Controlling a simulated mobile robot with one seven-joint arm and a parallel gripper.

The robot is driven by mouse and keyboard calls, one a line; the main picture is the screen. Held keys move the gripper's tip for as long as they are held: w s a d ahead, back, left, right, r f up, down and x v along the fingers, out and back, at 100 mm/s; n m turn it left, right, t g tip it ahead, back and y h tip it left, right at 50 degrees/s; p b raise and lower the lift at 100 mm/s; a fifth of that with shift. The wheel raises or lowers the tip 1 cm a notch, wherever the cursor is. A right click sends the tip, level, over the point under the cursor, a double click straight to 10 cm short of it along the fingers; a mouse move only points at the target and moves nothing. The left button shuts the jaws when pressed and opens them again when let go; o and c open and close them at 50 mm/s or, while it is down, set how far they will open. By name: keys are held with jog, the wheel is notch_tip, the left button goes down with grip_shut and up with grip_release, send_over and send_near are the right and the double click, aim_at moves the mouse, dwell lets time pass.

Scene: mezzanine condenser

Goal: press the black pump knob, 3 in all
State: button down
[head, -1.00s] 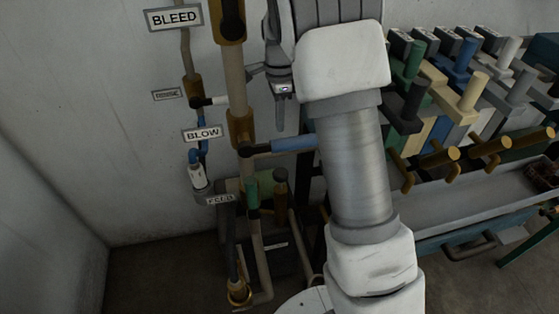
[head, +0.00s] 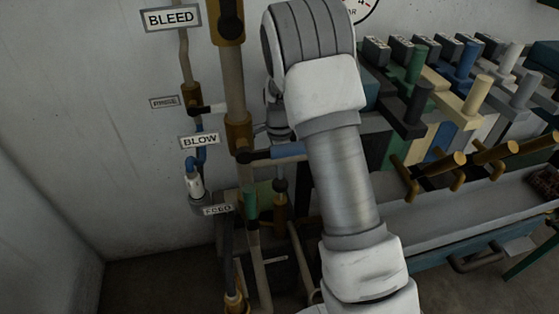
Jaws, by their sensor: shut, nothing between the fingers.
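A black upright knob (head: 415,103) stands at the near left of a row of coloured blocks, right of my arm. It is in clear view, and nothing touches it. Green (head: 417,62), cream (head: 477,95) and blue (head: 465,60) knobs stand around it. My gripper (head: 277,130) is partly hidden behind my arm, left of the knob and apart from it, near the pipes. Only a small part of it shows; it is shut and empty, and its fingertips are not clear.
Brown handles (head: 458,158) jut out in front of the coloured blocks, above a grey trough (head: 450,208). A gauge (head: 361,8) is on the wall behind.

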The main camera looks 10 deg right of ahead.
aim_at(280, 182)
jog(key=shift+f, duration=0.2)
notch_tip(280, 182, down, 5)
jog(key=shift+r+b, duration=0.15)
jog(key=shift+b, duration=0.85)
jog(key=shift+s, duration=0.1)
jog(key=shift+s, duration=0.1)
jog(key=shift+r+p, duration=0.35)
jog(key=shift+p, duration=0.1)
notch_tip(280, 182, up, 14)
jog(key=w+p, duration=0.1)
jog(key=p, duration=0.3)
jog(key=shift+w, duration=0.25)
jog(key=shift+d+f, duration=0.1)
